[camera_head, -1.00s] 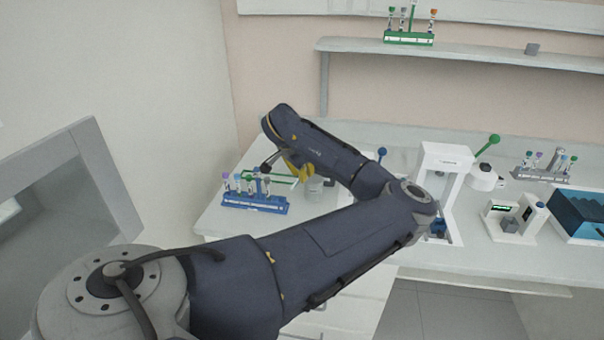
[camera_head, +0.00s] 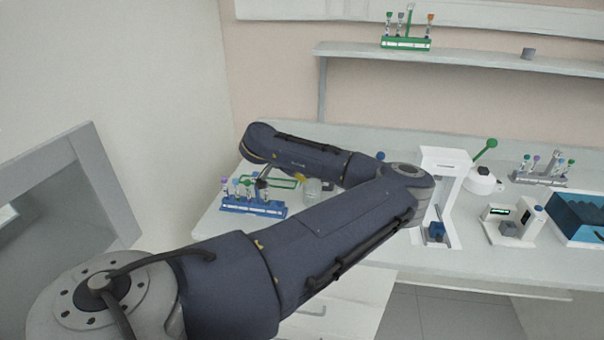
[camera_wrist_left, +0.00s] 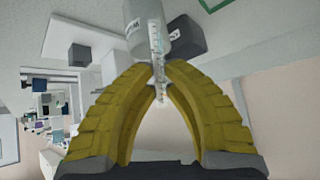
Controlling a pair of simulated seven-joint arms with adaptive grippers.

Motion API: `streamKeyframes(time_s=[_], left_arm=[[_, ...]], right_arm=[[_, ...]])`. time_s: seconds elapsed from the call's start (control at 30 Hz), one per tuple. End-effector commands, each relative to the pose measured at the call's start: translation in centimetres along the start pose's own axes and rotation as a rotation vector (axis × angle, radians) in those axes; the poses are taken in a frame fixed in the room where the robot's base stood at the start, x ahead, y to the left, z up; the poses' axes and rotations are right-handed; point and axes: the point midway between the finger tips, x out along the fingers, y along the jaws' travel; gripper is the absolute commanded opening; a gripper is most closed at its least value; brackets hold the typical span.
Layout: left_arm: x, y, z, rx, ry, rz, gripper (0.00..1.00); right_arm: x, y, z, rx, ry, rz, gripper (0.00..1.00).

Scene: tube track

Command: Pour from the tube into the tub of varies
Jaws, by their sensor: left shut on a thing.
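My left gripper (camera_wrist_left: 160,78) has its yellow fingers shut on a clear tube (camera_wrist_left: 156,45) with printed markings, seen in the left wrist view. The tube's far end overlaps a pale grey labelled tub (camera_wrist_left: 136,12); I cannot tell whether it is over or inside the mouth. Liquid in the tube is not clear. In the head view, a clear tub (camera_head: 313,190) stands on the bench beside my left arm. Only a little yellow of the left gripper (camera_head: 300,177) shows there; my arm hides the rest and the tube. My right gripper is not in view.
A blue rack (camera_head: 250,208) with several capped tubes stands left of the clear tub. A white stand (camera_head: 446,165), a small white device (camera_head: 515,225) and a blue box (camera_head: 580,215) are further right. A shelf (camera_head: 450,62) bears a green tube rack (camera_head: 405,43).

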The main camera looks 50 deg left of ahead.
Motion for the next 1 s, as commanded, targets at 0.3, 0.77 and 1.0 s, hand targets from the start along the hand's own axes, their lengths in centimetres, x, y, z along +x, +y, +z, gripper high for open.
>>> streamKeyframes(time_s=[0.3, 0.77, 1.0], left_arm=[[-1.0, -0.5, 1.1, -0.055, 0.195, 0.017, 0.0], [-1.9, -0.7, 2.2, -0.103, 0.417, 0.04, 0.0], [-1.9, -0.7, 2.2, -0.103, 0.419, 0.041, 0.0]], right_arm=[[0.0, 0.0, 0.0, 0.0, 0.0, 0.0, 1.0], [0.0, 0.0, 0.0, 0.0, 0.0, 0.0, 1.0], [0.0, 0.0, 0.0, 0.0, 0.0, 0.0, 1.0]])
